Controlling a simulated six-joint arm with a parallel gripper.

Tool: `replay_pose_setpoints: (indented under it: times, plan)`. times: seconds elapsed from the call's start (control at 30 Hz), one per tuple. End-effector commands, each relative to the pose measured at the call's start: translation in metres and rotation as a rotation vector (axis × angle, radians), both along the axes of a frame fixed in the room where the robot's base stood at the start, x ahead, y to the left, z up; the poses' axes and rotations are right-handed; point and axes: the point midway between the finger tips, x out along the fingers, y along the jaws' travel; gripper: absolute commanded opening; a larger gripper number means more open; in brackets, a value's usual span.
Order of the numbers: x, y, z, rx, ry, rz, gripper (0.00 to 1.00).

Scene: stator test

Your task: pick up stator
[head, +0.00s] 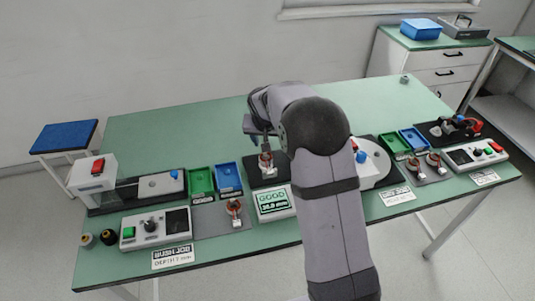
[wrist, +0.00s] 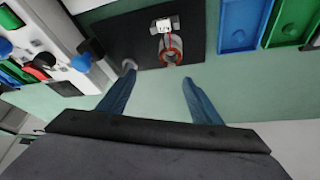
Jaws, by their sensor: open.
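A stator (head: 265,159), a copper-coloured ring with a pale part on it, sits on a black pad (head: 258,178) in the middle of the table. In the wrist view the stator (wrist: 171,53) is on the black pad (wrist: 122,37), just beyond my fingertips. My gripper (head: 262,136) is above the stator in the head view. In the wrist view my gripper (wrist: 158,73) is open, its two blue fingers apart with nothing between them. Another stator (head: 234,208) sits on a grey mat to the left, and two stators (head: 414,166) (head: 433,159) sit on the right.
A display box (head: 274,204) reading GOOD stands in front of the pad. Green (head: 201,182) and blue (head: 229,177) bins are to its left, more bins (head: 412,139) to the right. Control boxes (head: 155,227) (head: 474,155) stand at both ends. The table's back left is clear.

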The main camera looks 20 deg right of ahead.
Motion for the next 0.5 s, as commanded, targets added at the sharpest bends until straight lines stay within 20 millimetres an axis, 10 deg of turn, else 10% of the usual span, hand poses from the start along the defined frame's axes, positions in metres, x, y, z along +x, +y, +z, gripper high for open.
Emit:
replay_pose_setpoints:
  times: [0.5]
  plan:
    - [-0.004, 0.024, -0.023, 0.040, 0.042, -0.009, 0.59]
